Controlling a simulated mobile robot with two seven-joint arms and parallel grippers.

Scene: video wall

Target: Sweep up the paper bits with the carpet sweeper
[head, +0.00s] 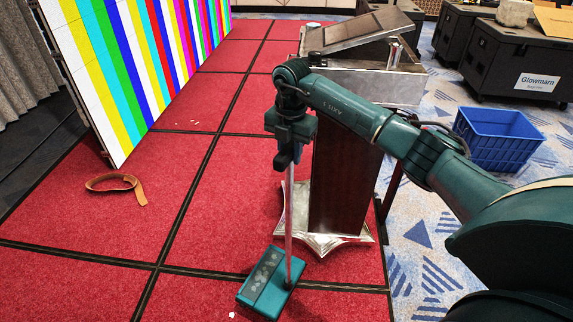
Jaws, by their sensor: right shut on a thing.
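The carpet sweeper has a teal flat head (262,285) standing on the red carpet at the lower middle, with a thin pale handle (290,215) rising from it. My right gripper (288,160) is shut on the upper part of that handle, above the head. Small white paper bits (194,122) lie on the red carpet farther back, left of the middle. One white bit (232,315) lies just in front of the sweeper head, at the bottom edge. My left gripper is not in view.
A lectern (345,180) with a silver star-shaped base stands close right of the sweeper. A brown belt (118,186) lies curled on the carpet at left. A striped video wall (130,60) borders the back left. A blue crate (498,138) and black cases stand at right. The middle-left carpet is mostly clear.

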